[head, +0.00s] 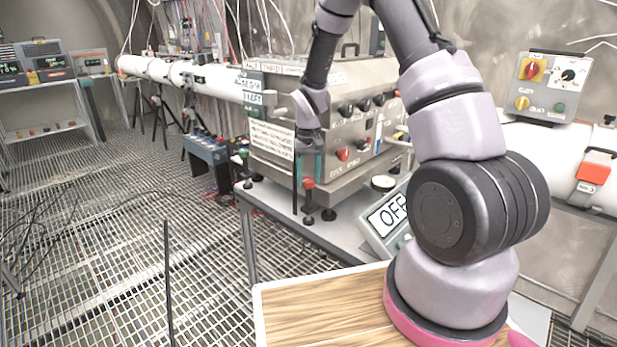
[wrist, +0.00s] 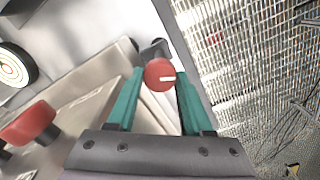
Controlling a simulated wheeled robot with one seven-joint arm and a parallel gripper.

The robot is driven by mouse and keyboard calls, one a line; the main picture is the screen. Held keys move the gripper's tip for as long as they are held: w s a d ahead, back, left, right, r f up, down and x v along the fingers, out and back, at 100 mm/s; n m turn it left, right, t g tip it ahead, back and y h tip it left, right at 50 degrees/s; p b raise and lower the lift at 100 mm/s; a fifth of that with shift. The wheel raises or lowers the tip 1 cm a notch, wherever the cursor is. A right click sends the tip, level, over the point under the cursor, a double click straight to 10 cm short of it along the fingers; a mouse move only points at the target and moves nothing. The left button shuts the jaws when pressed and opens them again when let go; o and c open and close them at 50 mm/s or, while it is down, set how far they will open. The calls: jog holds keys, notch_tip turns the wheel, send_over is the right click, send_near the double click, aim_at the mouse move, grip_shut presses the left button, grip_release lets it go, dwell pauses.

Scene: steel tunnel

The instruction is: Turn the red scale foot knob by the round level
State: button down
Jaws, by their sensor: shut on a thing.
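The red scale foot knob (head: 308,183) sits on a dark foot at the near corner of the steel box on the table. In the wrist view the red knob (wrist: 160,75) shows its round top with a white mark, between the teal fingertips. My gripper (head: 309,174) points down at it, and its fingers (wrist: 158,82) are shut on the knob from both sides. The round level (wrist: 14,66), a white disc with rings and a dark rim, is at the left edge of the wrist view. The knob's underside is hidden there.
The steel box (head: 300,150) has several knobs on its front, close to my gripper. A tilted display reading OFF (head: 388,212) stands to the right. A wooden top (head: 320,310) lies in front.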

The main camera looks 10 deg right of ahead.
jog(key=shift+n, duration=2.2)
jog(key=shift+c, duration=1.5)
grip_release()
jog(key=shift+r, duration=0.1)
notch_tip(320, 180, up, 11)
